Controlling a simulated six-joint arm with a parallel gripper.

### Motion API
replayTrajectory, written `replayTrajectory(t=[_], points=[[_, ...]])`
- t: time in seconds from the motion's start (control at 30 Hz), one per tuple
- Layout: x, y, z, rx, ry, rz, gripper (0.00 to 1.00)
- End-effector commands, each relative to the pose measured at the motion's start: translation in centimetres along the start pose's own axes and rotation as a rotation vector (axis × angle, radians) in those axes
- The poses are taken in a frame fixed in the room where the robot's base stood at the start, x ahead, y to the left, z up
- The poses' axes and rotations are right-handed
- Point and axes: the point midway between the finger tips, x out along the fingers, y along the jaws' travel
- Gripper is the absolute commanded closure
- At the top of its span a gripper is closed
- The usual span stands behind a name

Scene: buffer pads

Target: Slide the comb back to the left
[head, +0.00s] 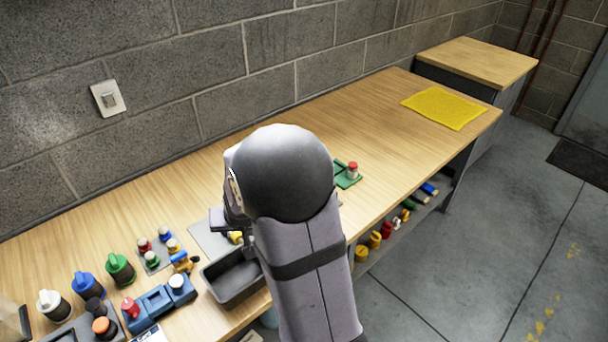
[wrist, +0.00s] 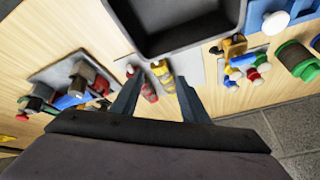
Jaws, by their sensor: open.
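I cannot make out a comb for sure in either view. My gripper (wrist: 160,95) is open, its two dark fingers apart in the wrist view. Between and just beyond the fingers stand a red item (wrist: 148,91) and a yellow item (wrist: 162,76) on a light grey plate (wrist: 187,66). I cannot tell whether the fingers touch them. In the head view the plate (head: 203,236) lies by a dark tray, and my own arm hides most of this area.
The dark tray (head: 231,295) is close to my gripper. A small green plate (head: 345,181) with a red-capped item lies right of my arm. Several coloured bottles and a blue holder (head: 157,303) crowd the left. A yellow mat (head: 444,108) lies far right, with bare bench before it.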

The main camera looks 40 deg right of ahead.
Motion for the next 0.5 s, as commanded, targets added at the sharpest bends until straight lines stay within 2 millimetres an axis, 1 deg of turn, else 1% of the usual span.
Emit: replayTrajectory(t=[0.03, 0.07, 0.13, 0.17, 0.2, 0.27, 0.3, 0.4, 0.5], points=[[2.1, 1.3, -1.1, 0.018, 0.057, 0.001, 0.59], [2.8, 1.9, -2.2, 0.025, 0.098, 0.002, 0.59], [4.4, 4.0, -4.7, 0.043, 0.201, 0.015, 0.59], [5.1, 5.1, -5.8, 0.050, 0.248, 0.026, 0.59], [5.8, 6.7, -7.2, 0.058, 0.311, 0.045, 0.59], [6.5, 9.2, -9.2, 0.069, 0.402, 0.081, 0.59], [6.8, 10.8, -10.3, 0.074, 0.457, 0.108, 0.59], [7.0, 14.5, -12.4, 0.081, 0.571, 0.177, 0.59], [6.8, 17.4, -13.7, 0.084, 0.650, 0.239, 0.59]])
